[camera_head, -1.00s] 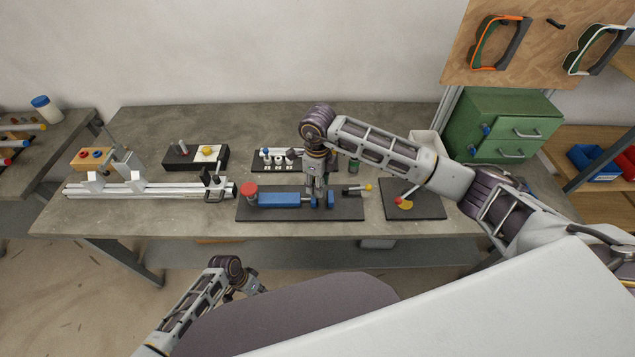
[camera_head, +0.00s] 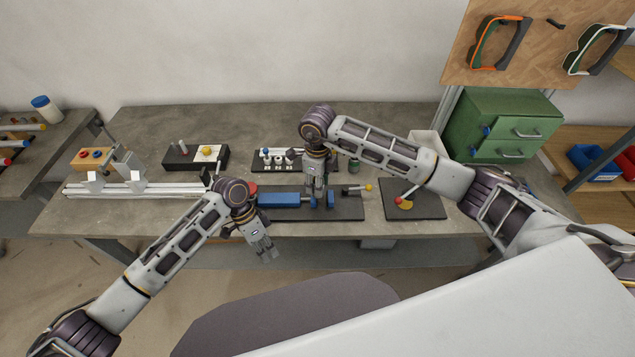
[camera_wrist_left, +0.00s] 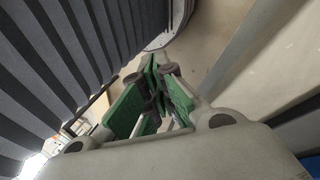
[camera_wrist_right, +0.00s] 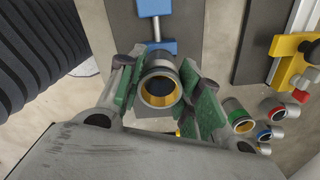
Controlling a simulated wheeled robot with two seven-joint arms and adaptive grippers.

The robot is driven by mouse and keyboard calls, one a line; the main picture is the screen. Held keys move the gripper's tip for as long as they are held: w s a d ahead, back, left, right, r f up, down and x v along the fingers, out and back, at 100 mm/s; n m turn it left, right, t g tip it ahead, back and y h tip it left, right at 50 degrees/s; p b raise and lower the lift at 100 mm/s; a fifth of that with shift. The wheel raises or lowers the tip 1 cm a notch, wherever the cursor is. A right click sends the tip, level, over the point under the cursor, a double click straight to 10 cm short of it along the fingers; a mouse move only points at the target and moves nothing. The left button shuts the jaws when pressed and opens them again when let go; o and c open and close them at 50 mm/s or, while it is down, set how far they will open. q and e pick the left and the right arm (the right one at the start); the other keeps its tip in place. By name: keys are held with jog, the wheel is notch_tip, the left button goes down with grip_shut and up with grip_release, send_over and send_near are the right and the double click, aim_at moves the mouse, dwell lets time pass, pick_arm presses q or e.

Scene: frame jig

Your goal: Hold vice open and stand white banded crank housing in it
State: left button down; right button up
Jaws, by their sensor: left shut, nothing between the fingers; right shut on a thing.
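The vice (camera_head: 280,199) has a blue body and blue jaws and lies on a dark base plate (camera_head: 350,209). Its red knob (camera_head: 252,188) is mostly hidden behind my left wrist. My right gripper (camera_head: 317,196) points down at the blue jaws, shut on a grey crank housing (camera_wrist_right: 160,85) with a yellow-orange inside. The housing is upright between the green pads; blue vice parts (camera_wrist_right: 156,47) show beside it. I cannot tell whether it touches the jaws, and its band is unclear. My left gripper (camera_head: 267,252) is shut and empty, in front of the bench edge, below the vice's left end.
Behind the vice is a rack (camera_head: 262,167) with several housings; some show in the right wrist view with green (camera_wrist_right: 238,112), blue and red bands. A dark plate (camera_head: 425,208) with a yellow part and red-tipped lever lies right. An aluminium rail (camera_head: 130,189) lies left.

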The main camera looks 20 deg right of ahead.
pick_arm(q)
jog(key=w+d+r+t, duration=0.1)
jog(key=w+r, duration=0.2)
jog(key=r, duration=0.4)
jog(key=w+d+r+t, duration=0.1)
jog(key=w+r, duration=0.3)
jog(key=r, duration=0.2)
notch_tip(320, 180, up, 6)
jog(key=n+t, duration=0.5)
jog(key=n, duration=0.1)
send_over(249, 187)
jog(key=shift+s+a, duration=0.2)
jog(key=shift+a, duration=0.05)
jog(key=shift+f, duration=2.95)
jog(key=shift+f, duration=1.15)
